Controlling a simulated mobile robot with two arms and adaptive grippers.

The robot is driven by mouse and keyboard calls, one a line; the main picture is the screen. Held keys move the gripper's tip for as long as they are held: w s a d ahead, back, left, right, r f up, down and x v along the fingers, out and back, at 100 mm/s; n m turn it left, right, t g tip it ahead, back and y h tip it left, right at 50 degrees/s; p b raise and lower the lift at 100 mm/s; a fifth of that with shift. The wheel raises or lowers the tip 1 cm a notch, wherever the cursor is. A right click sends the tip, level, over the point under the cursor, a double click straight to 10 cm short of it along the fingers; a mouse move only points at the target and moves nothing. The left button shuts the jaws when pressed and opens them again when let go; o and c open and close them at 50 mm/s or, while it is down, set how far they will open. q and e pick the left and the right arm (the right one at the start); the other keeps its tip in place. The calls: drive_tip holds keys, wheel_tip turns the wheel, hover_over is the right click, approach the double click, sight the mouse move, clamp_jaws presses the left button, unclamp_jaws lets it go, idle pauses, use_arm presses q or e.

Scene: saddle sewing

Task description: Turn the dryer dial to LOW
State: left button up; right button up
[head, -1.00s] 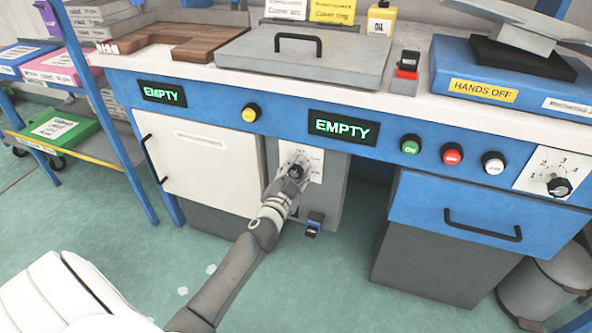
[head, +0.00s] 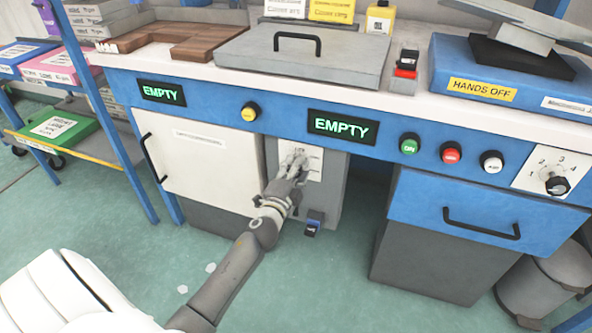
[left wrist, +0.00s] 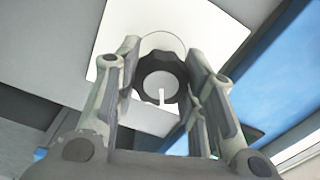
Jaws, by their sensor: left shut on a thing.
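The dryer dial is a dark round knob with a grey face and a white mark in the left wrist view (left wrist: 160,85). It sits on a white plate (head: 315,160) on the grey panel right of the white door. My left gripper (head: 293,165) is at this plate, with its fingers on both sides of the dial and shut on it. In the left wrist view the white mark points toward the bottom of the picture. The plate's lettering is too small to read, and the fingers mostly hide the dial in the head view. My right gripper is not in view.
Above the panel are a yellow button (head: 249,113) and an EMPTY display (head: 343,127). Another dial (head: 557,185), numbered, is at the far right. A blue drawer (head: 470,205) stands right of the open gap.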

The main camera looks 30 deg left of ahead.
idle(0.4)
use_arm(q)
drive_tip(key=o, duration=1)
drive_tip(key=shift+s, duration=0.15)
drive_tip(key=v, duration=1.2)
drive_tip(key=shift+f, duration=0.1)
